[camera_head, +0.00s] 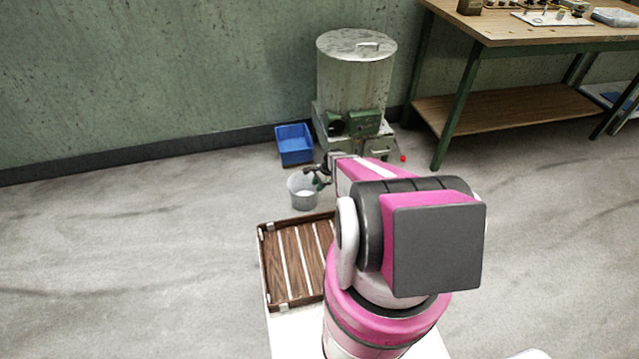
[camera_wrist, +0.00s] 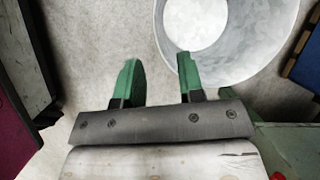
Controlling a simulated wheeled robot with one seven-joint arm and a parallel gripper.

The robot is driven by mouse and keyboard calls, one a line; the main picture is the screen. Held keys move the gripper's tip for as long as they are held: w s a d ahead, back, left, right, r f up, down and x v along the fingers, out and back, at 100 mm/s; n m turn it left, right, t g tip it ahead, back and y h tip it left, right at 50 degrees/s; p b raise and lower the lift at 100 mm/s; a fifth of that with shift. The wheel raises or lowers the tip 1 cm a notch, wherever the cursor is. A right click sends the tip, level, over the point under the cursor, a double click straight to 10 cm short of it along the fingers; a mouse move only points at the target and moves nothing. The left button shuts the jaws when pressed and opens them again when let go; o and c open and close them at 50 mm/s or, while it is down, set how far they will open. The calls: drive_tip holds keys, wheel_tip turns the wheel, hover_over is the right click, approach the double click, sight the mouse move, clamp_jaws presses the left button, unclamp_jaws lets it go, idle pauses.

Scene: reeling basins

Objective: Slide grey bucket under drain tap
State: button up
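The grey bucket (camera_head: 303,195) stands upright on the floor in front of the metal drum machine (camera_head: 355,75). In the wrist view the bucket (camera_wrist: 240,55) is at the upper right, cut off by the top edge; it looks empty. My gripper (camera_head: 318,178) is beside the bucket's rim. In the wrist view its two green fingers (camera_wrist: 158,62) are apart, with bare floor between them. The right finger overlaps the bucket's rim in the picture; I cannot tell whether they touch. The drain tap is not clearly visible; my arm hides part of the machine's lower front.
A blue bin (camera_head: 294,143) stands left of the machine. A slatted wooden crate (camera_head: 268,270) lies nearer me, left of my arm. A small red thing (camera_head: 403,158) shows low beside the machine. A workbench (camera_head: 540,42) stands right. The floor at left is clear.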

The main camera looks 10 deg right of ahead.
sight(311, 196)
drive_tip(key=x, duration=0.8)
drive_tip(key=shift+a+f, duration=0.2)
drive_tip(key=shift+f, duration=0.15)
clamp_jaws()
